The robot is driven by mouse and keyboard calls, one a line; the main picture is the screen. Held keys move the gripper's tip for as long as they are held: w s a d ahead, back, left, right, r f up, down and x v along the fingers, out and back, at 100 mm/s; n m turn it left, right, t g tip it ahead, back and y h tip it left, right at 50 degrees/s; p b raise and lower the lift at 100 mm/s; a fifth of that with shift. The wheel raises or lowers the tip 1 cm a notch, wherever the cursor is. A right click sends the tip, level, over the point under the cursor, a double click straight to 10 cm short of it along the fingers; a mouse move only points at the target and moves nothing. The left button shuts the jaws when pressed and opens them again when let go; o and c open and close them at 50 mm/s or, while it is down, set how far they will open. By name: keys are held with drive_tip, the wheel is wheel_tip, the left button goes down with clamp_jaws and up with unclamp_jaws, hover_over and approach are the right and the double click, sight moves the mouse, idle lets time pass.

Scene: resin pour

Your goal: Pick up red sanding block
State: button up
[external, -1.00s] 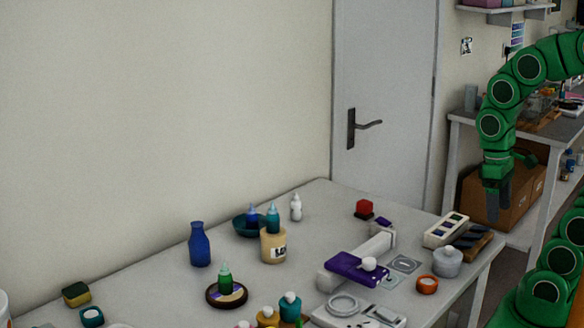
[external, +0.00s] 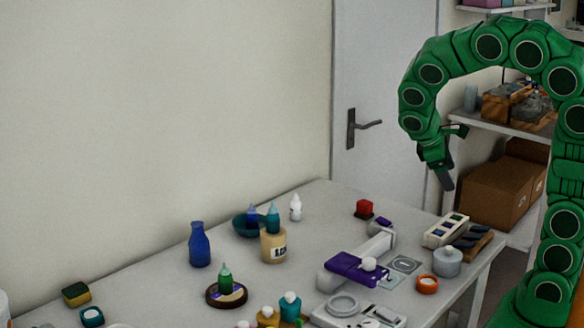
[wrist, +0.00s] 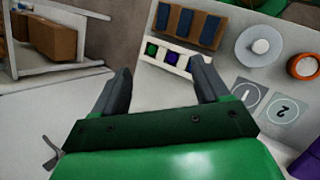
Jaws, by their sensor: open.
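The red sanding block (external: 364,208) sits on the table toward its back right, near the wall with the door. It does not show in the wrist view. My gripper (external: 443,180) hangs in the air above the table's right edge, to the right of the red block and higher, pointing down. In the wrist view my gripper (wrist: 162,88) has its two dark fingers spread apart with nothing between them. Beyond them lie a white tray and the table edge.
A white tray with coloured squares (external: 445,230) stands near the right edge, beside a wooden rack (external: 480,243). A grey-white jar (external: 447,262) and an orange-rimmed jar (external: 427,284) stand closer. A purple-and-white device (external: 357,268) lies in front of the red block. Bottles stand further left.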

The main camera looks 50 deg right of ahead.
drive_tip(key=w+d+f+n+h, duration=0.2)
drive_tip(key=w+n+h, duration=0.1)
drive_tip(key=w, duration=0.5)
drive_tip(key=n+t+h, duration=0.2)
drive_tip(key=n+h, duration=0.3)
drive_tip(key=n, duration=0.4)
approach(365, 204)
drive_tip(key=d, duration=0.3)
drive_tip(key=s+d, duration=0.1)
drive_tip(key=d, duration=0.1)
drive_tip(key=shift+d+f, duration=0.15)
drive_tip(key=shift+f, duration=0.25)
drive_tip(key=shift+w+f+n, duration=0.2)
drive_tip(key=shift+f+n, duration=0.1)
drive_tip(key=shift+f, duration=0.1)
drive_tip(key=shift+w+f+x, duration=0.15)
drive_tip(key=shift+x, duration=1.7)
drive_tip(key=shift+w+f+x, duration=0.1)
drive_tip(key=shift+f+x, duration=0.05)
drive_tip(key=shift+x, duration=1.7)
drive_tip(key=c, duration=1)
drive_tip(key=shift+c, duration=0.2)
drive_tip(key=shift+r, duration=0.1)
